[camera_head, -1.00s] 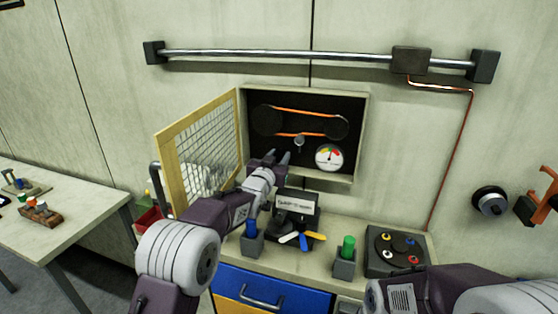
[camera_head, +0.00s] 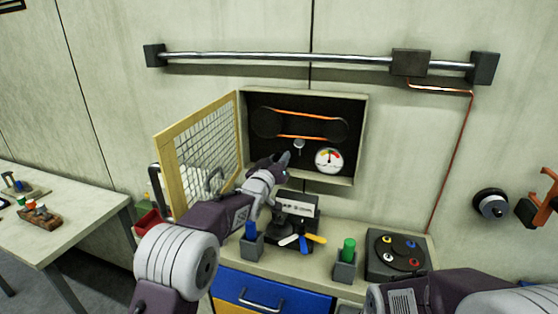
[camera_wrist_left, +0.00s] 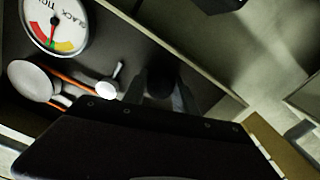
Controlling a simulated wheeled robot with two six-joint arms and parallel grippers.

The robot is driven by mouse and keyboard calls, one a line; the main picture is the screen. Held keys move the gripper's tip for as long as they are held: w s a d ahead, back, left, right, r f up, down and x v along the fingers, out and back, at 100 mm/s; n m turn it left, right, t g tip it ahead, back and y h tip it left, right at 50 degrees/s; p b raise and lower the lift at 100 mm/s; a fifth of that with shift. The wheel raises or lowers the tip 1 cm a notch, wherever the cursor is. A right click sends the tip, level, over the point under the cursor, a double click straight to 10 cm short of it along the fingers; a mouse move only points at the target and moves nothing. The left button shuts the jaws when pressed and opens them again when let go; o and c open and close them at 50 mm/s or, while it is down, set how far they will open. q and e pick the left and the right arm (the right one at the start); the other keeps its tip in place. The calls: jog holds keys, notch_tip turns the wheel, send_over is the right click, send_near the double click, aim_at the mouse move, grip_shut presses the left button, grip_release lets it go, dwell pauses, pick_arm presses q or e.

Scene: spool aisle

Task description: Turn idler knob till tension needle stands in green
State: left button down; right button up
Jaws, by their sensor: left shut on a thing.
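The tension gauge (camera_head: 328,160) is a white dial with a coloured band in the dark recess. My left gripper (camera_head: 283,160) is at the recess, left of the gauge and below the belt. In the left wrist view its fingers (camera_wrist_left: 164,90) are shut on a dark round thing that looks like the idler knob (camera_wrist_left: 160,84), mostly hidden. A pale idler roller (camera_head: 299,145) sits beside it. My right gripper is out of view.
An orange belt (camera_head: 305,137) runs round dark pulleys above the gauge. A yellow-framed mesh door (camera_head: 171,165) stands open at left. Below, the bench (camera_head: 325,255) holds a blue peg, a green peg, coloured tools and a dark box (camera_head: 397,254).

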pick_arm(q)
jog(key=c, duration=1.3)
grip_release()
jog(key=shift+o, duration=0.2)
jog(key=shift+s+a, duration=0.1)
jog(key=shift+s+a, duration=0.1)
jog(key=shift+s, duration=0.2)
jog(key=b+v, duration=0.2)
jog(key=v, duration=0.6)
jog(key=shift+s, duration=0.25)
jog(key=shift+r, duration=0.1)
